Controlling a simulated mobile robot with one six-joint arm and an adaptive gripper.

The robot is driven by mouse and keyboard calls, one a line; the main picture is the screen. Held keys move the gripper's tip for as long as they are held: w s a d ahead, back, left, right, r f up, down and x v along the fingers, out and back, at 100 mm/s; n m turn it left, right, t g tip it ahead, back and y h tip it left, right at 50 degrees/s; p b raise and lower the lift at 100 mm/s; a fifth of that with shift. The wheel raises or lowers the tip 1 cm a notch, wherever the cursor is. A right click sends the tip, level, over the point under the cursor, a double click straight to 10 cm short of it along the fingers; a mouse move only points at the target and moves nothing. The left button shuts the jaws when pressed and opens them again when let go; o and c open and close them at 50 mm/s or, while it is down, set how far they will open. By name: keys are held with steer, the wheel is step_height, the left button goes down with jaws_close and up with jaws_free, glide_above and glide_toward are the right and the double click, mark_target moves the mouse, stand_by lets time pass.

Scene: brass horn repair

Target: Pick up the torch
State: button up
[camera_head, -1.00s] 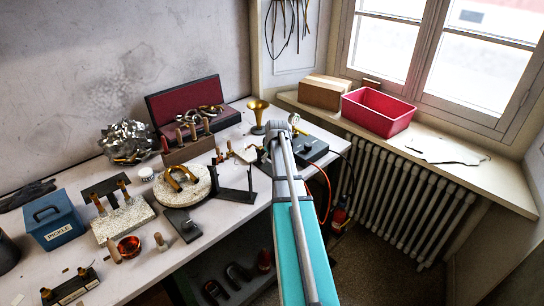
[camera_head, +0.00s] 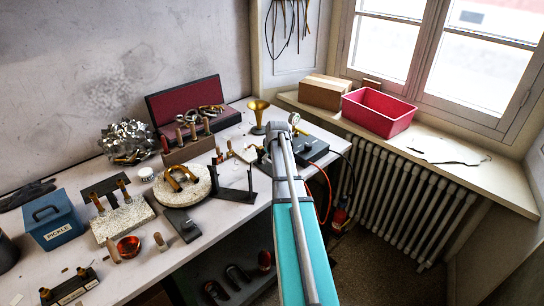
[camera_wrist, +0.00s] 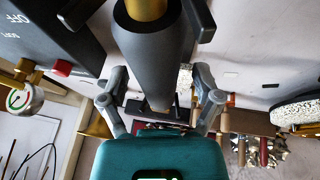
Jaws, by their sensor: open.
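In the wrist view a thick dark grey cylinder with a brass part at its upper end, seemingly the torch (camera_wrist: 155,45), runs down the picture between the two fingers of my gripper (camera_wrist: 160,95). The fingers are spread open, one on each side of it, with gaps visible. I cannot tell how far along its depth they reach. In the head view my gripper (camera_head: 277,130) is at the back right of the bench, and the torch is hidden behind my arm.
A dark control box (camera_head: 308,150) with a gauge (camera_head: 294,119) stands close on the right. A brass bell (camera_head: 258,117) and a black stand (camera_head: 236,192) are nearby. The crowded bench (camera_head: 228,215) has hand tools on it. A pink bin (camera_head: 378,113) sits on the sill.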

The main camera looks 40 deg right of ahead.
jaws_close()
stand_by(0.3)
steer(key=shift+r, duration=0.2)
step_height(320, 180, up, 2)
steer(key=shift+p, duration=1.25)
steer(key=shift+r+p, duration=0.85)
steer(key=shift+r, duration=0.05)
steer(key=s+a+r+p, duration=0.9)
steer(key=s, duration=0.1)
steer(key=shift+s+a+r, duration=0.15)
steer(key=shift+s, duration=0.1)
